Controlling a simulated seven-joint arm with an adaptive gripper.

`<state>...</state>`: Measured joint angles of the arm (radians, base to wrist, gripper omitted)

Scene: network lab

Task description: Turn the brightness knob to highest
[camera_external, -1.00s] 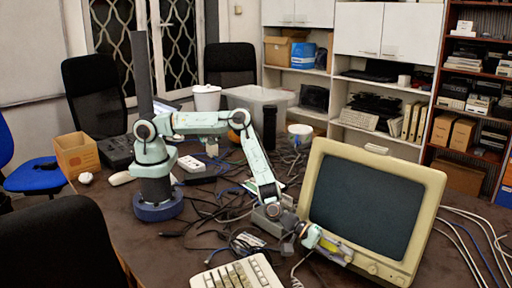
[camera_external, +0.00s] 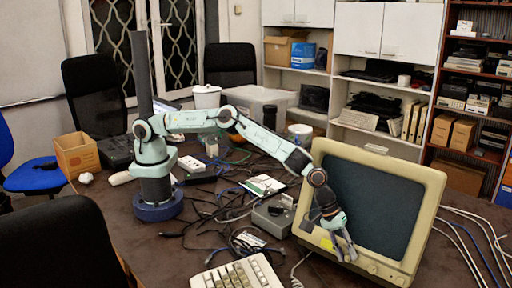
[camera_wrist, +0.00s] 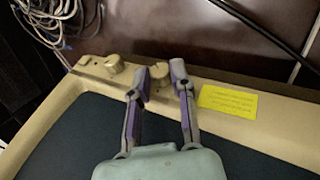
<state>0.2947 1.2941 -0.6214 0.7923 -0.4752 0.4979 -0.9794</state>
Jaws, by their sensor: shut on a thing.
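The beige monitor (camera_external: 430,205) stands on the table with its dark screen facing out. Its lower bezel carries small beige knobs; I cannot read which one is for brightness. In the wrist view, one knob (camera_wrist: 159,72) is between the fingertips of my gripper (camera_wrist: 162,77), and another knob (camera_wrist: 115,64) is free to its left. In the external view my gripper (camera_external: 345,251) reaches down across the screen to the lower bezel, its fingers hiding the knob there. The gripper is shut on the knob. The knob's pointer direction is not clear.
A yellow label (camera_wrist: 228,102) is on the bezel right beside the fingers. A keyboard (camera_external: 238,273) and a grey box (camera_external: 272,216) lie left of the monitor, among tangled cables (camera_external: 205,210). White cables run along the table right of the monitor.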

